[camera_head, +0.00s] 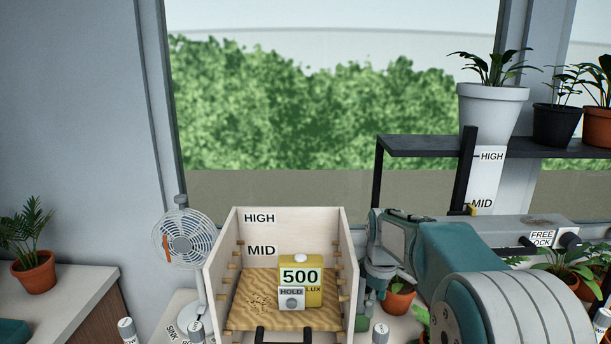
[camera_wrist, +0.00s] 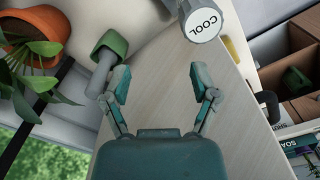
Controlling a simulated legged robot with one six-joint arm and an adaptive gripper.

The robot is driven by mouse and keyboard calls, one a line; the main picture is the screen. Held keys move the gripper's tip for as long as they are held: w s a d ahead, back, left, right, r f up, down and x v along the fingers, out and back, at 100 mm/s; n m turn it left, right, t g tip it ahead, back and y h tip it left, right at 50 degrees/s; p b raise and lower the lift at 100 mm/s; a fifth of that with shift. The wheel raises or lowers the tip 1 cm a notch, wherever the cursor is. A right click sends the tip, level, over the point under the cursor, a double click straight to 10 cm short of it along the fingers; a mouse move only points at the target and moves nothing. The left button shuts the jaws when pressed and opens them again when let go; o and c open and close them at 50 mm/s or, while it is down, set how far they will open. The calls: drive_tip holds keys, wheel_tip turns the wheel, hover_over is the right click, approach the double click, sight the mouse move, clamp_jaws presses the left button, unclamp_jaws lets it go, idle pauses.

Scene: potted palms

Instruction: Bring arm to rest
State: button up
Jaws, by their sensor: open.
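My arm reaches in from the right in the head view, and its teal and grey links cover part of the counter. My gripper (camera_wrist: 158,85) shows in the wrist view with its two teal fingers spread apart. Nothing is between the fingers, and pale counter surface lies beyond them. In the head view the gripper's fingers are mostly hidden behind the arm.
A wooden box (camera_head: 348,250) marked HIGH and MID holds a yellow meter (camera_head: 315,293) reading 500. A white fan (camera_head: 188,240) stands left of it. A shelf (camera_head: 420,147) with potted plants is at right. A cylinder marked COOL (camera_wrist: 203,22) is near the gripper.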

drive_tip(key=s+r+m+t, duration=0.1)
drive_tip(key=s+r+m, duration=0.25)
drive_tip(key=s, duration=0.35)
drive_tip(key=s+r+m+t, duration=0.2)
drive_tip(key=s+r, duration=0.3)
drive_tip(key=s, duration=0.2)
drive_tip(key=s+f+m+t, duration=0.1)
drive_tip(key=s+m, duration=0.4)
drive_tip(key=s, duration=1)
drive_tip(key=shift+f+t, duration=0.3)
drive_tip(key=shift+t, duration=0.4)
drive_tip(key=shift+w, duration=0.1)
